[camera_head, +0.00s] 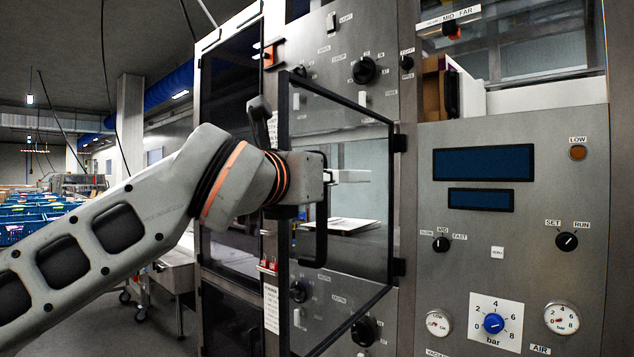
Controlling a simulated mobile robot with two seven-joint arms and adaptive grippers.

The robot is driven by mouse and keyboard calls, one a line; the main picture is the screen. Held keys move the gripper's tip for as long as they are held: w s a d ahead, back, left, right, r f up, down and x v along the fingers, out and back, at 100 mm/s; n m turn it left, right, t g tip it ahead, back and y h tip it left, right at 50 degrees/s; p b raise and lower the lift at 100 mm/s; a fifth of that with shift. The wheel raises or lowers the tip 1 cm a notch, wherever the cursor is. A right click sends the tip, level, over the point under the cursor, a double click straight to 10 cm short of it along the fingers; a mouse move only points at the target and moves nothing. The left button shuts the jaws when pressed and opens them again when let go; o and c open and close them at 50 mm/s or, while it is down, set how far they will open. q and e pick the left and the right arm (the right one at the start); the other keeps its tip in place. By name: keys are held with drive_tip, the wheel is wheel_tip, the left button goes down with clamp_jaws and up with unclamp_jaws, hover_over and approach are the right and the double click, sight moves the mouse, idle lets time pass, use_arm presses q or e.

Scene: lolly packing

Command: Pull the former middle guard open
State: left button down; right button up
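The middle guard (340,104) is a clear panel in a black frame, hinged on its right side. Its free left edge stands out from the machine front toward me, so it is partly open. Its black handle (319,246) is an upright bar near the free edge. My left gripper (349,176) comes in from the left and is at the upper part of the handle, with a pale finger showing just past the bar. It appears shut on the handle, though part of the grip is hidden. My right gripper is not in view.
A control panel (476,262) with two dark displays, knobs and gauges stands at the right. Behind the guard a pale flat item (343,226) lies inside the machine. Blue crates (35,218) stand at far left. Another dark-framed guard (228,100) is behind my arm.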

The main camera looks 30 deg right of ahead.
use_arm(q)
drive_tip(key=shift+s+d, duration=0.1)
drive_tip(key=shift+s, duration=0.05)
idle(0.3)
drive_tip(key=c, duration=2)
unclamp_jaws()
drive_tip(key=v, duration=1.2)
drive_tip(key=shift+s, duration=0.1)
